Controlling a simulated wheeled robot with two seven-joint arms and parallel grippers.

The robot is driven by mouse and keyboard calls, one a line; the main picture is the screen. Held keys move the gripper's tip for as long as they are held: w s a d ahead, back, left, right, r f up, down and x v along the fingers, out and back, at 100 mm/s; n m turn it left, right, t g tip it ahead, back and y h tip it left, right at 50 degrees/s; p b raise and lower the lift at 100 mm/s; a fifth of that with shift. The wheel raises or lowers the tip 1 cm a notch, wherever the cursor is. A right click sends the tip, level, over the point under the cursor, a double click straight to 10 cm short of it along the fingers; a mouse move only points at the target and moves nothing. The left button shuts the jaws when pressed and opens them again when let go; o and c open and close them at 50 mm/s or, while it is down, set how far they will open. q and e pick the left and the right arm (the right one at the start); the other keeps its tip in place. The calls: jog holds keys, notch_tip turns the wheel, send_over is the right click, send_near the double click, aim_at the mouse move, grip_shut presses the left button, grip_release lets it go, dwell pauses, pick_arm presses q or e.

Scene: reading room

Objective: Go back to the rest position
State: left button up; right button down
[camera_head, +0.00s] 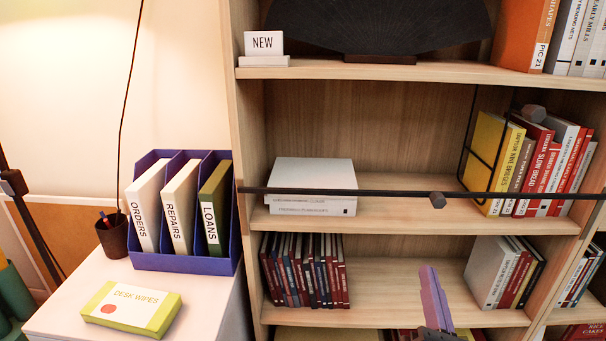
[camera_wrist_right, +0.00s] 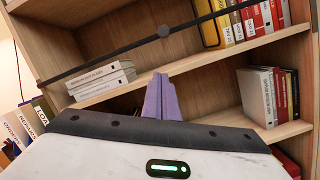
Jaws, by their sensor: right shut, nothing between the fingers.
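My right gripper (camera_head: 435,300) shows at the bottom of the head view, in front of the lower shelves of the bookcase. Its purple fingers are together, with nothing held. My left gripper is not in view.
A dark rail (camera_head: 390,193) with a knob crosses before the bookcase (camera_head: 400,72). The white books (camera_head: 313,180) lie on the middle shelf. At left, a white cabinet (camera_head: 215,300) bears a purple file holder (camera_head: 185,264), desk wipes (camera_head: 132,307) and a pen cup (camera_head: 112,238).

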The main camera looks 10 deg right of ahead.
jog(key=s+a+f+m+g+y, duration=0.2)
jog(key=s+f+m+g, duration=0.1)
jog(key=f+m, duration=0.4)
jog(key=s+a+f+m+g+y, duration=0.1)
jog(key=s+a+f+m+g, duration=0.15)
jog(key=f+m, duration=0.45)
jog(key=s+a+f+m+g+y, duration=0.5)
jog(key=s+a+f+m+y, duration=0.1)
jog(key=s+a+f+m, duration=0.45)
pick_arm(q)
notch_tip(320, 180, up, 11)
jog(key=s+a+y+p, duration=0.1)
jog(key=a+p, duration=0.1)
jog(key=p, duration=1.6)
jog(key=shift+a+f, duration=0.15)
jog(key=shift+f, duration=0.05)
pick_arm(e)
notch_tip(320, 180, up, 11)
jog(key=d, duration=0.1)
jog(key=shift+s+d+h, duration=0.2)
jog(key=shift+s+h, duration=0.1)
jog(key=shift+h, duration=0.1)
jog(key=shift+g, duration=0.25)
